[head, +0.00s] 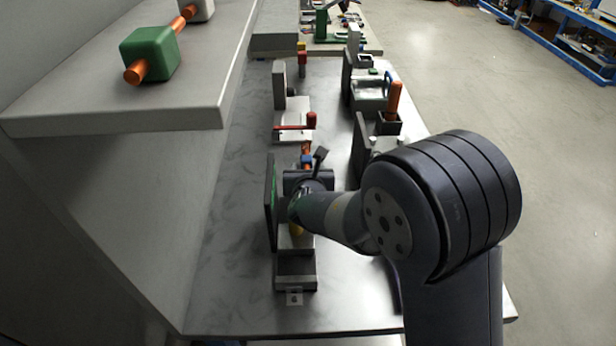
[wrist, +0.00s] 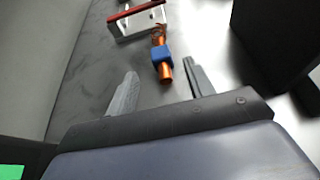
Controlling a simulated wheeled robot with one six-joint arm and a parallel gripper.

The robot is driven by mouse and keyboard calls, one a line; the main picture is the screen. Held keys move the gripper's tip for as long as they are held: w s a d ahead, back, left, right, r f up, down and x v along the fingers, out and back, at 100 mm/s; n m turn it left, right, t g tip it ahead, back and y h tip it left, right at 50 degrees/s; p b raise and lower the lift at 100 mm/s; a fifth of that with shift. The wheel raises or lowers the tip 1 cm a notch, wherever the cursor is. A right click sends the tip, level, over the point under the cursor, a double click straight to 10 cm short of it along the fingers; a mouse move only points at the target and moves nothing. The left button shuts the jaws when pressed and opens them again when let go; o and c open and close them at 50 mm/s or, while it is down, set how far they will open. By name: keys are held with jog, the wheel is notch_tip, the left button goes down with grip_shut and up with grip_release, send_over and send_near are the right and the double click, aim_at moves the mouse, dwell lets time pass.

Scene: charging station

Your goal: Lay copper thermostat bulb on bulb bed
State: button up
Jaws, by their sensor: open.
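A copper cylinder with a blue collar, which looks like the thermostat bulb (wrist: 164,70), lies ahead of my gripper (wrist: 160,66) in the wrist view. It shows between the two spread fingertips, and the fingers do not touch it. In the head view the copper piece (head: 307,146) shows just beyond my gripper (head: 310,160), partly hidden by it. My gripper is open and empty, low over the bench. A pale block with a red bar (head: 292,128) stands beyond the bulb; it also shows in the wrist view (wrist: 140,22). I cannot tell which fixture is the bulb bed.
A grey shelf (head: 60,105) on the left carries a green block (head: 150,53) on a copper rod. An orange upright rod (head: 394,98) stands in a dark holder to the right. A dark upright panel (head: 270,200) stands close left of my gripper. The bench's left strip is clear.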

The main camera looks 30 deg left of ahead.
aim_at(307, 160)
jog(key=shift+v, duration=2.35)
jog(key=p+x, duration=0.1)
jog(key=x, duration=1.1)
jog(key=shift+f+b, duration=0.2)
jog(key=shift+b, duration=0.15)
jog(key=shift+r+p, duration=0.25)
jog(key=shift+p, duration=0.05)
jog(key=shift+f, duration=0.1)
